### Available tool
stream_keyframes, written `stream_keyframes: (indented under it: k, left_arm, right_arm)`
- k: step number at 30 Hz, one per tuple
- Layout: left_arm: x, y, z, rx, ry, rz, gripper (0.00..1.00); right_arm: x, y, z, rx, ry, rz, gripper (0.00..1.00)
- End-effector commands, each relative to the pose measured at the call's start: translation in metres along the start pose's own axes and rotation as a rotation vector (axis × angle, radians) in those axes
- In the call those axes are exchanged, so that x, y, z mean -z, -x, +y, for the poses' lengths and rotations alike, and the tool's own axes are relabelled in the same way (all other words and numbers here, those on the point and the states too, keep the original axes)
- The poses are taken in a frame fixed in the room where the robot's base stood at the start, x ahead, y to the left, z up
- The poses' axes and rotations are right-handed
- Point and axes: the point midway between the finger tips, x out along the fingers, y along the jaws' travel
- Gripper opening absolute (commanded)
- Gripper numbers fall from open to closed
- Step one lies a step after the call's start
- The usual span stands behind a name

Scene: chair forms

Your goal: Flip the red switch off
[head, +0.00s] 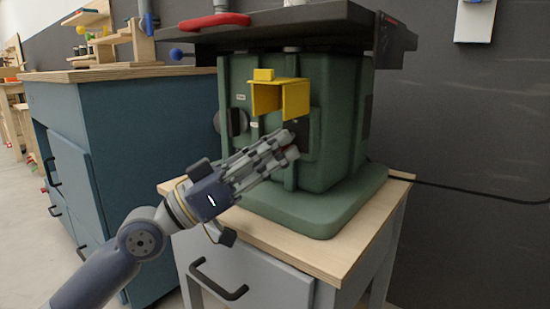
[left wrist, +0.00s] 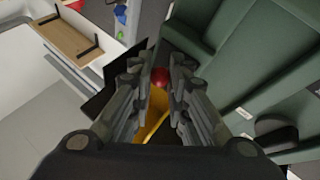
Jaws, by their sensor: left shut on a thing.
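The green machine (head: 325,175) has a yellow flap-like cover (head: 281,85) raised on its front. The red switch (left wrist: 160,76) shows as a small round red shape between my left fingertips in the left wrist view. In the head view only a sliver of red shows by the fingertips. My left gripper (head: 285,148) reaches in from the lower left, just below the yellow cover, and its fingers are closed on the red switch. The fingers hide most of the switch, so its position cannot be read. The yellow cover also shows between the fingers in the left wrist view (left wrist: 153,118).
The machine stands on a wood-topped cabinet (head: 300,248) with a dark drawer handle. A dark tabletop (head: 270,30) overhangs the machine, with a red handle (head: 212,22) on it. A blue cabinet (head: 150,150) stands at the left. A black cable (head: 460,190) runs right along the wall.

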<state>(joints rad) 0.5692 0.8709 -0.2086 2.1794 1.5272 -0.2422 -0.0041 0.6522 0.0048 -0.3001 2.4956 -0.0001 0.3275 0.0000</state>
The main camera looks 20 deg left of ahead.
Motion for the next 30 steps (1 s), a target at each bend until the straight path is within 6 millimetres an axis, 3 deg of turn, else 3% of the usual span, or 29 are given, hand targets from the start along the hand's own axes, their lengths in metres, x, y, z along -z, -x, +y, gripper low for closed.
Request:
stream_keyframes:
  k: [10,11,12,23,30]
  left_arm:
    - [-0.001,0.000,0.000,0.000,0.001,-0.002,0.00]
    - [-0.001,0.000,0.000,0.000,0.001,-0.002,0.18]
    - [-0.001,0.000,0.000,0.000,0.001,-0.002,0.26]
    - [-0.001,0.001,0.000,0.000,0.000,-0.001,0.26]
    - [-0.002,0.017,-0.001,0.003,0.003,-0.003,0.26]
  right_arm:
    - [0.001,-0.001,0.000,0.001,0.000,0.002,0.00]
    - [0.001,-0.001,0.000,0.001,0.000,0.002,0.00]
    - [0.001,-0.001,0.000,0.001,0.000,0.002,0.00]
    - [0.000,0.000,0.000,-0.001,0.000,-0.001,0.00]
    - [0.000,0.000,0.000,0.000,0.000,0.000,0.00]
